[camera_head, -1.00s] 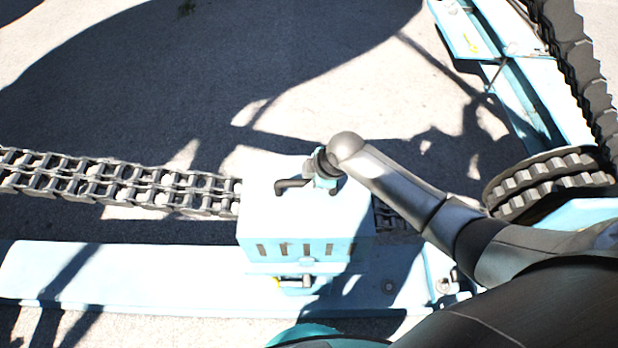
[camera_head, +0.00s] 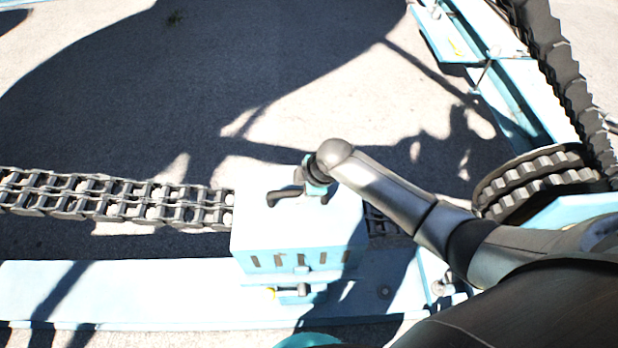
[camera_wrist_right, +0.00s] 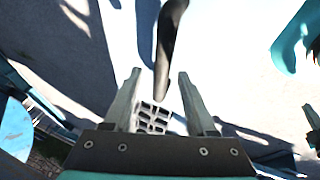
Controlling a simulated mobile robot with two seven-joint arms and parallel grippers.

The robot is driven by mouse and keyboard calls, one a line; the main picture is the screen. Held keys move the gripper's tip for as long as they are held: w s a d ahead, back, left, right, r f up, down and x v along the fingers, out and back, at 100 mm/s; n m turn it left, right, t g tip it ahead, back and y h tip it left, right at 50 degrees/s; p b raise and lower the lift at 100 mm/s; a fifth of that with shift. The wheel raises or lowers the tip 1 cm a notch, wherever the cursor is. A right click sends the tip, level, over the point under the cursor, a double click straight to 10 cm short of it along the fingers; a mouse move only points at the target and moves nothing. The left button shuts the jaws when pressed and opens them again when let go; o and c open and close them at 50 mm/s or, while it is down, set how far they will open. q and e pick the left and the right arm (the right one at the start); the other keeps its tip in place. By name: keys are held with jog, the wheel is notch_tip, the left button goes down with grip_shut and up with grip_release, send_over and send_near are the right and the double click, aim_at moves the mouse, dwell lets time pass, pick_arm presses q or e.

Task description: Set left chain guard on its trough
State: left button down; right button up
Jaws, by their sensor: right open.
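The chain guard (camera_head: 300,232) is a light blue box with slots along its front face. It sits upright over the chain (camera_head: 120,200), beside a long blue beam. A dark bent handle (camera_head: 285,198) stands on its top. My right gripper (camera_head: 316,190) is low over the guard's top at the handle's right part. In the wrist view the right gripper (camera_wrist_right: 160,76) is open, with a dark bar (camera_wrist_right: 168,45), seemingly the handle, between its fingers. I cannot tell whether they touch. The trough under the guard is hidden. My left gripper is out of view.
A blue beam (camera_head: 130,290) runs along the front, with a latch (camera_head: 300,291) below the guard. A toothed wheel (camera_head: 535,182) and a hanging chain (camera_head: 560,60) stand at the right. The ground behind the guard is clear, with strong shadows.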

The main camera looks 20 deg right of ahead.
jog(key=p+v, duration=0.4)
jog(key=v, duration=0.8)
jog(key=shift+s, duration=0.1)
